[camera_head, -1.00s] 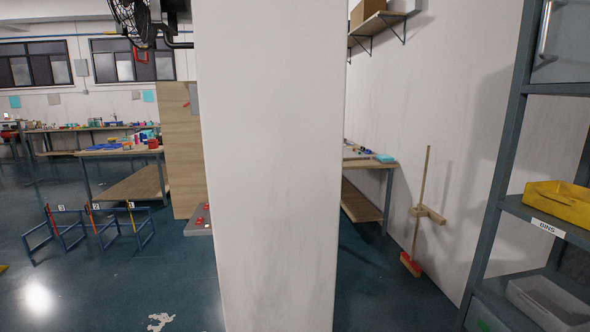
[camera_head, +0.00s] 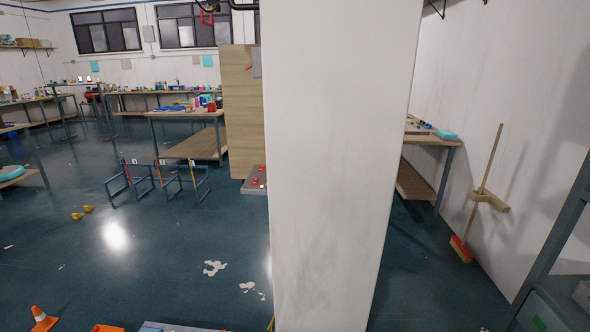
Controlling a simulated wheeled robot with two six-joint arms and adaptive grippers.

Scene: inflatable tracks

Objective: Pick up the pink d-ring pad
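I cannot make out a pink d-ring pad in this view. The workbenches hold many small items, too small to tell apart, on the middle table (camera_head: 190,113) and along the back-left benches. Neither of my grippers is in view.
A white pillar (camera_head: 335,170) stands close in front. Open floor (camera_head: 150,265) lies to the left, with an orange cone (camera_head: 42,318), yellow pieces (camera_head: 83,212) and blue numbered frames (camera_head: 160,181). A broom (camera_head: 480,200) leans at the right wall, beside grey shelving (camera_head: 560,235).

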